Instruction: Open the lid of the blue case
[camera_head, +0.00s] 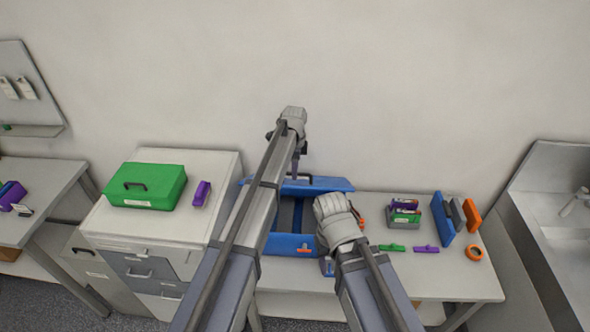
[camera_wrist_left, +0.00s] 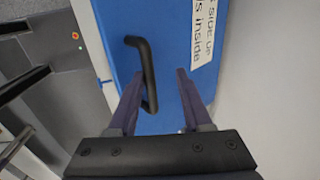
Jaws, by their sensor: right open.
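The blue case (camera_head: 290,245) stands on the white table with its lid (camera_head: 330,184) raised at the back, and its darker interior shows. The lid's black handle (camera_wrist_left: 149,75) and a white label (camera_wrist_left: 203,35) show in the left wrist view. My left gripper (camera_wrist_left: 160,95) is open, its fingers apart on either side of the handle's lower end. In the head view, my left gripper (camera_head: 297,165) is above the raised lid. My right gripper (camera_head: 338,225) is over the case's right side, its fingertips mostly hidden by its own wrist.
A green case (camera_head: 145,187) and a purple item (camera_head: 201,193) stand on the drawer cabinet to the left. Right of the case are small boxes (camera_head: 404,213), a blue panel (camera_head: 442,220) and an orange tape ring (camera_head: 474,253). A sink (camera_head: 560,215) is at far right.

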